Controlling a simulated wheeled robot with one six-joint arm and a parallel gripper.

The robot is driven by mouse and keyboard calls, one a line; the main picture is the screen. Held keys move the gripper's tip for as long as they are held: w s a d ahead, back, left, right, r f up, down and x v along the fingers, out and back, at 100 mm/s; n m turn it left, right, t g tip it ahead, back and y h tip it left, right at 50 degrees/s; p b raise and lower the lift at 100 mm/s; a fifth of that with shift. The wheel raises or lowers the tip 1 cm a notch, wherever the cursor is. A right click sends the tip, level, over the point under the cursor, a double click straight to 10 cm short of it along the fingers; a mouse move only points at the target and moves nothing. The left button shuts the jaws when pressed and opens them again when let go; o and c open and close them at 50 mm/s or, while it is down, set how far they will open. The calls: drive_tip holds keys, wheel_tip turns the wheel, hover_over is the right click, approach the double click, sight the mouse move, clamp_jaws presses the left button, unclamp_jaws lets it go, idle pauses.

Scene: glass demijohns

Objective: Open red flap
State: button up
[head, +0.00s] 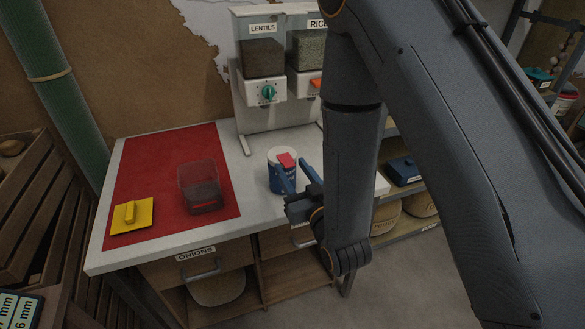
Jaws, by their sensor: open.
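The red flap (286,159) is on the top of a blue and white canister (274,183), at the side of the lid toward my gripper. I cannot tell whether it is flat or slightly raised. The canister stands upright on the white counter. My gripper (291,167) comes in from the right with its two blue fingers spread and empty. The fingers overlap the canister's right side in the picture, just below and beside the flap. Contact is not clear.
A lentils dispenser (262,60) and a rice dispenser (306,52) stand behind. An onions drawer (225,262) is below the counter (180,256).

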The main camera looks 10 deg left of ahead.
drive_tip(key=shift+w+a, duration=0.15)
drive_tip(key=shift+w, duration=0.1)
drive_tip(key=c, duration=1)
drive_tip(key=shift+o, duration=0.2)
drive_tip(key=shift+r+p, duration=0.15)
drive_tip(key=shift+p, duration=0.15)
